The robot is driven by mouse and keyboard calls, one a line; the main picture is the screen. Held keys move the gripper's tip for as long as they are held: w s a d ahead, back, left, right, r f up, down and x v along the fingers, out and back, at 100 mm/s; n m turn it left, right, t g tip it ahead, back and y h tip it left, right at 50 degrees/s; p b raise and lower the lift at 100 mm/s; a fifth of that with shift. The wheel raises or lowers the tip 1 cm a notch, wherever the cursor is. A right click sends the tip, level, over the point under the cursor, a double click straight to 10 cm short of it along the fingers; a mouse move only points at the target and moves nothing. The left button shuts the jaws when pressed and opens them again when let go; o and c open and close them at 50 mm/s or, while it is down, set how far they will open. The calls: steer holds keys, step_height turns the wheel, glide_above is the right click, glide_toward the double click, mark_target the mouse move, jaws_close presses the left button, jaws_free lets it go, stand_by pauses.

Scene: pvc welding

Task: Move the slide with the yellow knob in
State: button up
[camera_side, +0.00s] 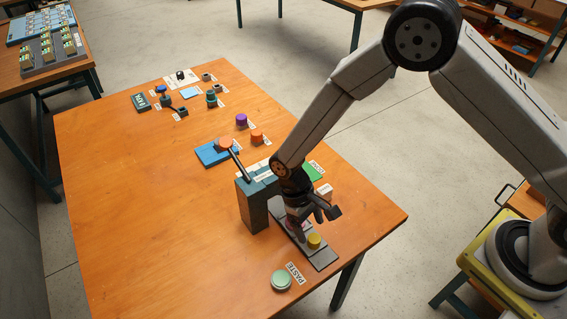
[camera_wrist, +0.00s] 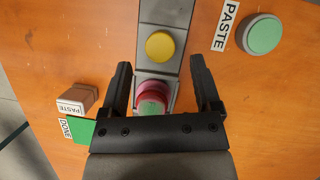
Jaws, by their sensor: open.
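The yellow knob (camera_side: 314,241) stands on a grey slide (camera_side: 323,258) near the front right of the table. In the wrist view the yellow knob (camera_wrist: 160,46) sits on the slide (camera_wrist: 161,15), just beyond my fingertips and between their lines. My gripper (camera_side: 318,212) is open above the slide; in the wrist view its two black fingers (camera_wrist: 158,66) are spread on either side of the slide. A pink-red round piece with a green top (camera_wrist: 152,100) lies between the fingers, nearer the palm. In the side view my gripper mostly covers this piece.
A dark upright press-like block with a lever (camera_side: 252,203) stands left of my gripper. A green paste tin (camera_side: 281,280) is at the front. The table's left is clear.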

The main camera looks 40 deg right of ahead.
mark_target(314, 238)
steer(key=shift+v, duration=1.8)
steer(key=s+n+t, duration=0.1)
steer(key=n, duration=0.1)
steer(key=s+n+t, duration=0.1)
steer(key=n, duration=0.1)
steer(key=s+d+n+t+y, duration=0.1)
steer(key=n+t, duration=0.1)
steer(key=shift+r, duration=0.25)
steer(key=shift+f, duration=0.15)
steer(key=shift+f, duration=3.75)
steer(key=shift+c, duration=0.2)
jaws_close()
